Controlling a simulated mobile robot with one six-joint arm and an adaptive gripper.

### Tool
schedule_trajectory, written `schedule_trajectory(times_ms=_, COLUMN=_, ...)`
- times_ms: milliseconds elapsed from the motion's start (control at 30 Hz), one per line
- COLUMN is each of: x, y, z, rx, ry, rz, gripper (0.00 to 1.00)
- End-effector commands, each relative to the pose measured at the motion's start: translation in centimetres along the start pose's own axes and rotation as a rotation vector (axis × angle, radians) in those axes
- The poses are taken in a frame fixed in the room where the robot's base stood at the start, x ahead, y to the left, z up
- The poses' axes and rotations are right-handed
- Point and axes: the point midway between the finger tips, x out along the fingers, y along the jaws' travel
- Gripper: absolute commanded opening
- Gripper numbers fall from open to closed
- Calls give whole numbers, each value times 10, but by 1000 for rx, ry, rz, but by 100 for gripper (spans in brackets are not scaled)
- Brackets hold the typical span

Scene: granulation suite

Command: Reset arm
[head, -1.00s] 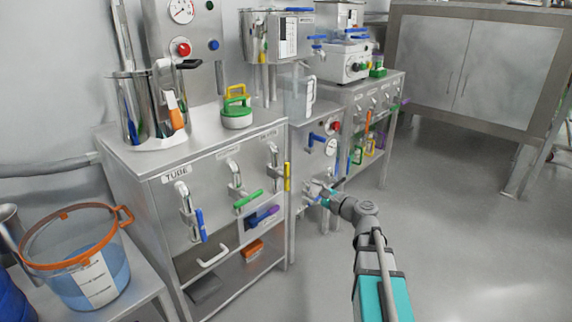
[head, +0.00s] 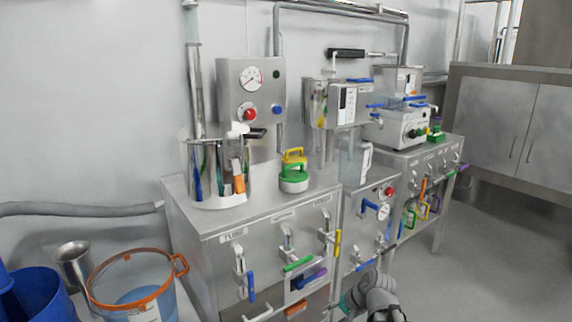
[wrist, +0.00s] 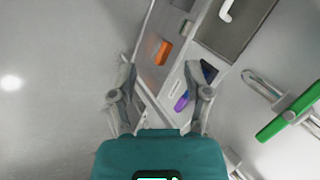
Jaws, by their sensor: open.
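My gripper (wrist: 160,66) shows in the wrist view with its two grey fingers spread apart and nothing between them. The fingers point toward the steel cabinet front, where an orange block (wrist: 162,52) and a purple item (wrist: 181,102) show beyond them. In the head view my arm is at the bottom edge, in front of the cabinets. There the fingertips cannot be made out clearly.
A steel cabinet (head: 212,262) with valve handles stands close by; its green handle (wrist: 288,112) is at right in the wrist view. An orange-rimmed bucket (head: 137,280) and blue drum (head: 42,293) stand left. Open floor (head: 480,265) lies right.

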Motion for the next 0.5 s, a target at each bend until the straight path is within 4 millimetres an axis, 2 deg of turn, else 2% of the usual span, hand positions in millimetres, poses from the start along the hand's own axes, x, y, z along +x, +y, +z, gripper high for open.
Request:
schedule_trajectory(times_ms=33, x=-5, y=2, z=9, rx=-52, ry=-16, rz=61, gripper=63)
schedule_trajectory(times_ms=200, x=-14, y=20, z=28, rx=-201, ry=-69, rz=250, gripper=63)
schedule_trajectory(times_ms=500, x=-30, y=38, z=44, rx=-347, ry=-134, rz=452, gripper=63)
